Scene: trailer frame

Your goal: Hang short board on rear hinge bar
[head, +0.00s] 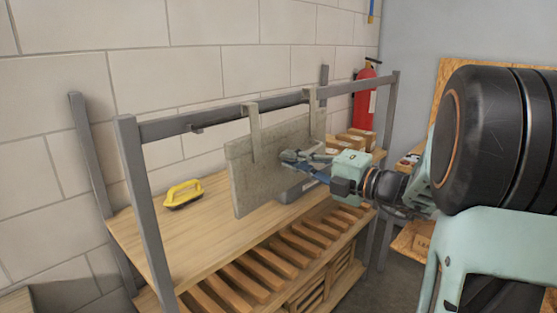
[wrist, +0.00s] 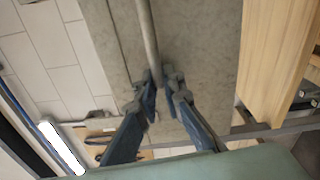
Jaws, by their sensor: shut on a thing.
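The short board (head: 246,182) is a grey panel, upright and slightly tilted, with two pale hook-ended straps at its top. The straps (head: 254,130) overlap the grey hinge bar (head: 215,117) in the head view; I cannot tell whether the hooks bear on it. My gripper (head: 292,157) is in front of the board's face. In the wrist view my gripper (wrist: 161,90) is shut on a thin pale rod along the face of the board (wrist: 207,40). The back of the board is hidden.
Grey posts (head: 143,210) carry the bar. Cardboard boxes (head: 357,140) stand behind at right, near a red extinguisher (head: 366,95). A slatted shelf (head: 290,245) is beneath.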

